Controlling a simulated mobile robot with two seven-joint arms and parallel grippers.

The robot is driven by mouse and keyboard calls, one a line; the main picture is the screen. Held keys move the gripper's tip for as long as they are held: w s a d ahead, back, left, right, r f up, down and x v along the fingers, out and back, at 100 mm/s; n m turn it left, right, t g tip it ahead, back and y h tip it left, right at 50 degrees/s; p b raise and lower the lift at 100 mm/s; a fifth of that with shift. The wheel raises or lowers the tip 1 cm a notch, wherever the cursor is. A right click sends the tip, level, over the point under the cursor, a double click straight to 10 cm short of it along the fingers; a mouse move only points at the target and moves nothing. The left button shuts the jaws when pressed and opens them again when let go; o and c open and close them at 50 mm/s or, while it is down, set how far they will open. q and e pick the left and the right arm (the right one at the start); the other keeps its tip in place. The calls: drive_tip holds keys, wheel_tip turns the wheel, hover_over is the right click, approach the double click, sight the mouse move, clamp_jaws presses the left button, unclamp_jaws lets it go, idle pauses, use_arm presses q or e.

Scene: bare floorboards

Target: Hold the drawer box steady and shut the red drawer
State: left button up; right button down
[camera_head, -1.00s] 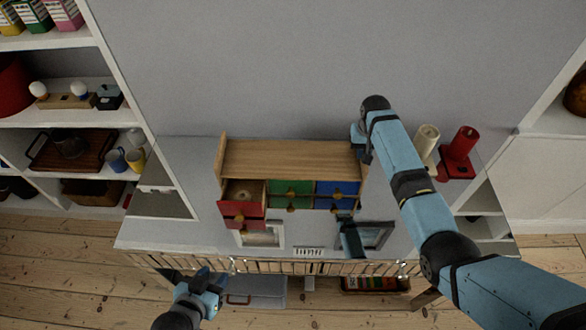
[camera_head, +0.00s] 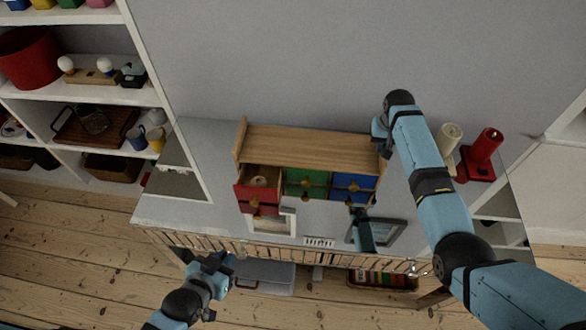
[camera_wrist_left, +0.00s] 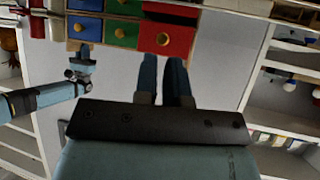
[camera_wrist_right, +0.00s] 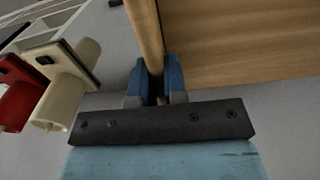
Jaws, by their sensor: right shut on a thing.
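The wooden drawer box (camera_head: 310,143) stands on a grey surface against the wall, with red, green and blue drawers. Its upper red drawer (camera_head: 257,194), at the left end, is pulled out, and a round brownish thing shows inside. In the left wrist view the red drawer (camera_wrist_left: 172,42) with its gold knob is just beyond the fingers. My left gripper (camera_head: 229,261) is in front of and below the drawer, apart from it; whether its close-set fingers (camera_wrist_left: 165,62) are shut is unclear. My right gripper (camera_wrist_right: 155,75) is shut on the box's right side panel (camera_wrist_right: 147,30).
Picture frames (camera_head: 392,232) lie or stand before the box. A slatted rail edge (camera_head: 290,251) runs in front. Open shelves (camera_head: 100,93) stand at the left.

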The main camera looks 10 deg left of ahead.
use_arm(q)
drive_tip(key=shift+d+r, duration=0.1)
clamp_jaws()
drive_tip(key=w+a+r+m+g+h, duration=0.1)
drive_tip(key=w+r+m+g, duration=0.5)
drive_tip(key=m, duration=0.8)
drive_tip(key=shift+t, duration=0.4)
drive_tip(key=x, duration=1.1)
drive_tip(key=shift+w, duration=0.25)
drive_tip(key=w, duration=0.2)
drive_tip(key=shift+w+r, duration=0.15)
drive_tip(key=shift+w, duration=0.75)
drive_tip(key=shift+a, duration=0.1)
